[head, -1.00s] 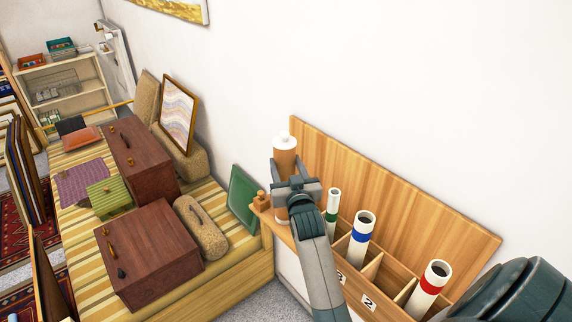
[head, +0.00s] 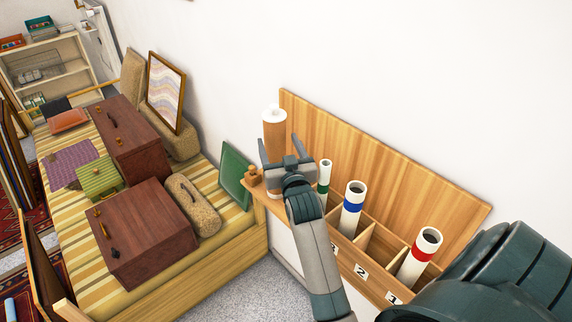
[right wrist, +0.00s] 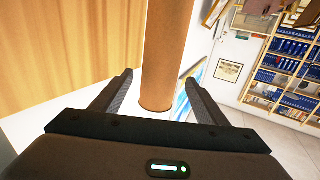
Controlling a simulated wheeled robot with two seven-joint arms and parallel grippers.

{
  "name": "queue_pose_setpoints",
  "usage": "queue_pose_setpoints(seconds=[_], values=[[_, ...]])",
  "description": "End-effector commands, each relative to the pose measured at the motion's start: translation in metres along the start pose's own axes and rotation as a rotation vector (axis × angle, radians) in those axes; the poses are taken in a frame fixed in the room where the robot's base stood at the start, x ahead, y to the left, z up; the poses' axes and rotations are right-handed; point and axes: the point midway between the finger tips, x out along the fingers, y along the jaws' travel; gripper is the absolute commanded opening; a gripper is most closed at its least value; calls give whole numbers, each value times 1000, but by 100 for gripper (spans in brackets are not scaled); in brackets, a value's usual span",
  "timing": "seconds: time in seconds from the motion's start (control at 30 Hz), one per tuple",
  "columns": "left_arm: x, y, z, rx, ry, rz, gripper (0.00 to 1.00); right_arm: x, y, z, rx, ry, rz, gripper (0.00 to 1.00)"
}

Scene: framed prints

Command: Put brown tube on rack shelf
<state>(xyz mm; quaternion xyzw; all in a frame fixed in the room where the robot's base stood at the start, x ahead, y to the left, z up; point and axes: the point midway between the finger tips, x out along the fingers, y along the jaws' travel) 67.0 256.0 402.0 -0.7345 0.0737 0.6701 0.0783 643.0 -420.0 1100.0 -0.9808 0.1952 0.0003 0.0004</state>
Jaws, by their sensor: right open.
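The brown tube (head: 274,133) with a white cap stands upright at the left end of the wooden rack (head: 385,165), against the backboard's left edge. Its lower part is partly hidden by my right gripper. My right gripper (head: 281,148) is open, with its fingers pointing at the tube. In the right wrist view the tube (right wrist: 166,50) shows between the two open fingers (right wrist: 157,85), with a gap on each side. Its lower end shows there; I cannot tell exactly what it rests on. My left gripper is not in view.
Tubes with green (head: 324,176), blue (head: 352,207) and red (head: 420,257) bands stand in the rack's numbered compartments. A small wooden knob (head: 252,176) sits left of the brown tube. A bench with brown boxes (head: 145,235) and a green panel (head: 236,174) is at left.

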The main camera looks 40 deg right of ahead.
Motion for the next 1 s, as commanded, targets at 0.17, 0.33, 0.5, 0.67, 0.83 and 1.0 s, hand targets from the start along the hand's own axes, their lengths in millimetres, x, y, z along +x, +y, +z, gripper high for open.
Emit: queue_pose_setpoints(seconds=[0.17, 0.33, 0.5, 0.67, 0.83, 1.0], values=[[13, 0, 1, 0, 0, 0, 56, -32, 0, 3, 0, 0, 0, 67], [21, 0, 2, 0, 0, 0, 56, -61, 0, 3, -1, 0, -1, 67], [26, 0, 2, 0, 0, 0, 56, -80, 0, 2, 0, 0, -1, 67], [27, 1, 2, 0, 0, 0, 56, -87, 0, 1, -1, -1, 0, 67], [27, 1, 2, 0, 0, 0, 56, -88, 0, 0, -1, -1, 0, 67], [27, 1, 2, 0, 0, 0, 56, -87, 0, 0, -1, 0, 0, 67]])
